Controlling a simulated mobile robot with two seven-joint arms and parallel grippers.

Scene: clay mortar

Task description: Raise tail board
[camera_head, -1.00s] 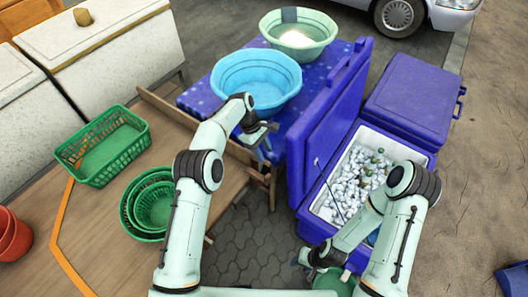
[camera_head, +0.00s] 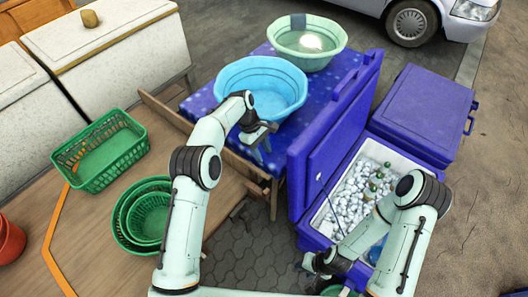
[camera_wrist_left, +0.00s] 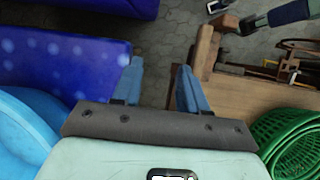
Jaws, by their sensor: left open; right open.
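A narrow wooden board (camera_head: 180,118) runs along the far edge of the wooden bed (camera_head: 75,225); I take it for the tail board. It slants toward the blue-clothed table, and its near end has a wooden bracket (camera_head: 262,186).
A light-blue basin (camera_head: 262,72) and a pale green basin (camera_head: 318,60) stand on the blue-clothed table (camera_head: 205,100). The open cooler (camera_head: 308,235) holds ice and several bottles. Green baskets (camera_head: 100,155) sit on the bed. Paving between bed and cooler is clear.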

